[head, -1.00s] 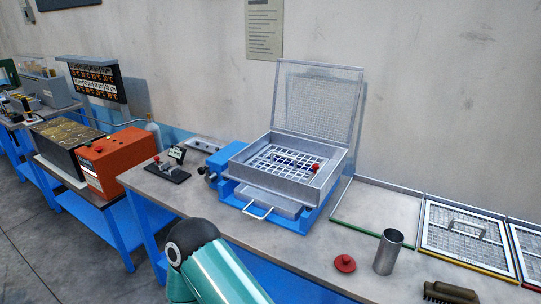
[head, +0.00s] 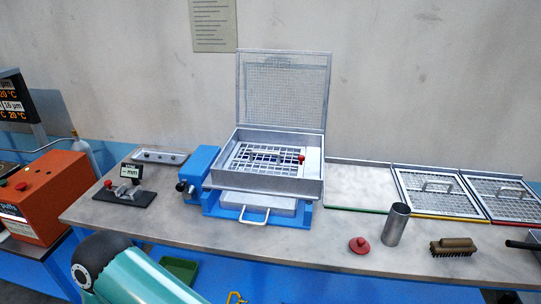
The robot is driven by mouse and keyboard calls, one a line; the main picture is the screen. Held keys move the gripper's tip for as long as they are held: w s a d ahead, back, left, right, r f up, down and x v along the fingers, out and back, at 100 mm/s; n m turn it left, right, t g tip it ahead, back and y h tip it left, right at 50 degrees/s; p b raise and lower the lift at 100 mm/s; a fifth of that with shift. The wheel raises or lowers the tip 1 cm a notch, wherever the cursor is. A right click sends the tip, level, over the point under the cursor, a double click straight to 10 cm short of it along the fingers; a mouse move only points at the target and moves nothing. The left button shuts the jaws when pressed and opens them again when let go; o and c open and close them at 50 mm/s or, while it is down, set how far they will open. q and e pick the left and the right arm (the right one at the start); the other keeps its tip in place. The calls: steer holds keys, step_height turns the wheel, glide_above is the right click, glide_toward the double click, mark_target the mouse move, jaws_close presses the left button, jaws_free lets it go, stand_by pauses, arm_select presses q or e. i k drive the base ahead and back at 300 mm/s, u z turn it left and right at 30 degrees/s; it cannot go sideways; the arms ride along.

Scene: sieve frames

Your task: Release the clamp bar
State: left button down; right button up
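The blue sieving machine (head: 262,213) stands on the bench with its mesh lid (head: 284,88) raised upright at the back. Inside its open metal box (head: 265,184) lies a gridded sieve frame (head: 262,158). A red knob (head: 301,158) shows at the right of the frame, by a pale strip (head: 312,162) along the box's right side. This strip may be the clamp bar; whether it is clamped I cannot tell. A teal link of my arm shows at the bottom left, in front of the bench. Neither gripper is in view.
Right of the machine lie an empty green-edged bay (head: 365,188) and sieve frames in yellow-edged (head: 428,190) and red-edged (head: 503,197) bays. A red disc (head: 358,246), a metal cup (head: 396,224) and a brush (head: 453,246) stand near the front edge. A gauge (head: 130,172) stands left.

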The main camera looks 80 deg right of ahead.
mark_target(302, 158)
steer(key=u, duration=1.5)
steer(key=i, duration=0.15)
steer(key=z, duration=3.1)
steer(key=i, duration=0.2)
steer(key=z, duration=2.05)
steer(key=i, duration=0.6)
steer(key=u, duration=0.1)
steer(key=k, duration=0.55)
steer(key=z, duration=0.1)
